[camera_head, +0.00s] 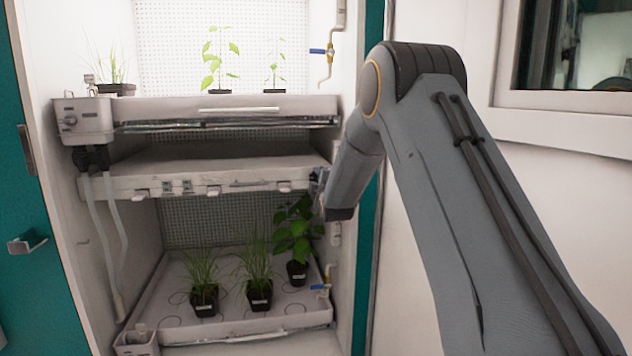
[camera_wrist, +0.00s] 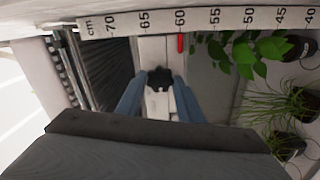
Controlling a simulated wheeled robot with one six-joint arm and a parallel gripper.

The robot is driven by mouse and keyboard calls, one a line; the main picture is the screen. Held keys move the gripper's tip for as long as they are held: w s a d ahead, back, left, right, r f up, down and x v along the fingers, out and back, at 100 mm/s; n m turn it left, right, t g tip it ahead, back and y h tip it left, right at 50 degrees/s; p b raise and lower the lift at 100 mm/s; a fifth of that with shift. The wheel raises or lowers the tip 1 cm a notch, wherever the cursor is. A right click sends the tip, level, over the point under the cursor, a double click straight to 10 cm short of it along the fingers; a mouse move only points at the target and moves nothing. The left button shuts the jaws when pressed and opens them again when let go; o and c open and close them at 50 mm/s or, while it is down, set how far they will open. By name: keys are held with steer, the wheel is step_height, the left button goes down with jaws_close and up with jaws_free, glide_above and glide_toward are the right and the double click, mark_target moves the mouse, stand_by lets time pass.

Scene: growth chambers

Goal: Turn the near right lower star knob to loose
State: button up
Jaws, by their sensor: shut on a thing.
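The black star knob (camera_wrist: 160,76) shows in the wrist view, on a pale bracket at the shelf's side. My gripper (camera_wrist: 159,88) has its two blue-grey fingers on either side of the knob and is shut on it. In the head view my gripper (camera_head: 318,182) is at the right end of the middle shelf (camera_head: 215,182), and the knob cannot be made out there. Beside the knob a white cm scale (camera_wrist: 215,20) runs along the wall, with a red pointer (camera_wrist: 180,43) near 60. The knob's turn angle cannot be read.
A lower tray (camera_head: 285,325) holds potted plants; the leafy plant (camera_head: 296,230) stands close below my gripper. An upper tray (camera_head: 220,107) carries more plants. Blue-handled valves (camera_head: 319,51) line the right wall. A teal door (camera_head: 35,190) stands at the left.

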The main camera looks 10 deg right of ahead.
stand_by(0.3)
steer(key=o, duration=1.1)
steer(key=shift+c, duration=0.2)
steer(key=s, duration=0.8)
